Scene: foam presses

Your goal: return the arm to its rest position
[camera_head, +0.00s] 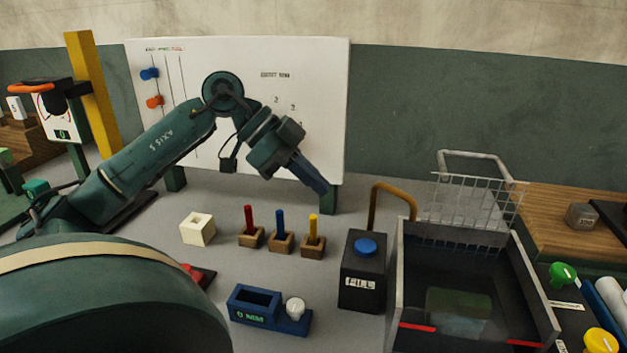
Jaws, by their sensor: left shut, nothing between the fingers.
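My left arm (150,155) comes in from the left, rises to an elbow in front of the white board and bends down to the right. My left gripper (328,198) is shut and empty. It points down and right, in front of the board's lower right corner and above the grey table. My right gripper is not in view. A large green rounded link at the lower left hides part of the table.
A white board (325,110) stands behind. On the table are a cream block (197,229), three colored pegs in wooden blocks (281,242), a blue holder (255,306), a FILL dispenser (362,280) and a dark tank (520,290) with a wire basket (470,205).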

